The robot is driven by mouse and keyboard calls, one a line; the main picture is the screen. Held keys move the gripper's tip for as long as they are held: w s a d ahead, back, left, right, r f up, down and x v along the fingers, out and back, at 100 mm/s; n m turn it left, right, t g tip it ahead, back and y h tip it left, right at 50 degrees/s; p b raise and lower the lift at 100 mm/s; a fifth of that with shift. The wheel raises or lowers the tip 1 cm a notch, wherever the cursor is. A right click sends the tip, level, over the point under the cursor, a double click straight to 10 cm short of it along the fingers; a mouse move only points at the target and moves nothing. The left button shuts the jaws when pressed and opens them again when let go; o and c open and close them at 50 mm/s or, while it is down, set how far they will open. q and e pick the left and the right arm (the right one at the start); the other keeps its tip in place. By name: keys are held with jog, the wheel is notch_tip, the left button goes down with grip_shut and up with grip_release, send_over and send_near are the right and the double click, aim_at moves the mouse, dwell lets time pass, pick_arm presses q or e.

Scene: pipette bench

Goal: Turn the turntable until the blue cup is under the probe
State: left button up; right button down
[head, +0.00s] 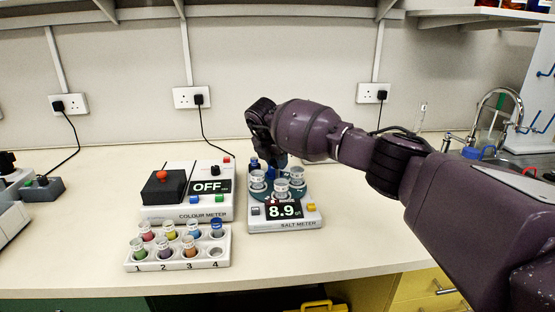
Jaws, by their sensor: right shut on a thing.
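The teal turntable (266,196) sits on the white salt meter (286,226), whose display reads 8.9. Clear cups with pale labels stand around it: one at the front (282,188), one at the left (258,180) and one at the right (297,177). A dark blue object (254,164) shows at the back left; I cannot tell whether it is the blue cup. My right gripper (277,158) reaches down over the back of the turntable and is shut on it, though its fingertips are mostly hidden. The probe cannot be made out. My left gripper is out of view.
A colour meter (187,212) reading OFF stands left of the salt meter. A white rack (178,258) of several coloured cups, with numbered places, is in front of it. A sink tap (500,105) is at the right. The bench front is clear.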

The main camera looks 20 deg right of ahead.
jog(key=shift+f+m, duration=0.1)
jog(key=shift+m, duration=0.3)
dwell(0.4)
jog(key=c, duration=0.8)
grip_release()
jog(key=shift+c, duration=0.2)
jog(key=shift+a+r, duration=0.15)
jog(key=shift+r, duration=0.45)
jog(key=p+v, duration=0.2)
jog(key=v, duration=0.7)
jog(key=shift+a+r, duration=0.15)
jog(key=shift+r, duration=0.15)
jog(key=shift+s, duration=0.1)
